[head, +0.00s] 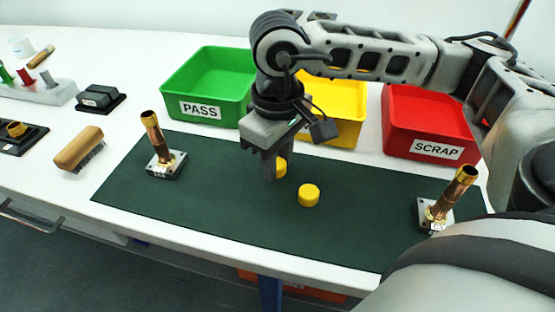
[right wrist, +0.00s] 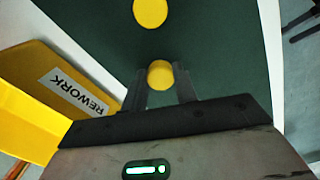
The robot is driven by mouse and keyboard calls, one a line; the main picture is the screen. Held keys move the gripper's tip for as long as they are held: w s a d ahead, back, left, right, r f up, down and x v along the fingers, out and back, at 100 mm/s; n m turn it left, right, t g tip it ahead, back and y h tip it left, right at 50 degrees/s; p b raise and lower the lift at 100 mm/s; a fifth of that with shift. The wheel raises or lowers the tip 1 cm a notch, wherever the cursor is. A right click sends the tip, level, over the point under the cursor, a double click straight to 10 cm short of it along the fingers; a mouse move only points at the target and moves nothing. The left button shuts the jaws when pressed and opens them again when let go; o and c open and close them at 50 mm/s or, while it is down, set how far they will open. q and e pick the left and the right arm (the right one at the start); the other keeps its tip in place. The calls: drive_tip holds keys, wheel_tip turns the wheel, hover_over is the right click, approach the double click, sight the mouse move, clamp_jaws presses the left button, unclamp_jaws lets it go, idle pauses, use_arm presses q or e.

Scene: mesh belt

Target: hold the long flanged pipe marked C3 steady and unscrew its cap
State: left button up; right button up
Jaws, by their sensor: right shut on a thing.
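Two copper-coloured pipes with square grey flanges stand on the dark green mat (head: 220,215): one pipe (head: 153,132) at the left and one pipe (head: 455,190) at the right. Both show bare top ends, and I can read no C3 mark on either. My right gripper (head: 276,170) is over the middle of the mat, between the pipes, shut on a yellow cap (head: 282,166). In the right wrist view this cap (right wrist: 160,75) sits between the fingertips. A second yellow cap (head: 309,196) lies on the mat in front of the gripper. My left gripper is not in view.
A green PASS bin (head: 213,107), a yellow bin (head: 345,130) marked REWORK in the wrist view, and a red SCRAP bin (head: 430,150) line the back. A wooden brush (head: 80,148) and a black block (head: 98,98) lie at the left. The mat's front middle is clear.

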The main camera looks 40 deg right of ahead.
drive_tip(key=shift+f, duration=0.65)
drive_tip(key=shift+f, duration=0.1)
drive_tip(key=shift+f+b, duration=0.2)
drive_tip(key=shift+b, duration=0.15)
drive_tip(key=o, duration=1.1)
drive_tip(key=shift+r, duration=0.1)
drive_tip(key=shift+r, duration=0.1)
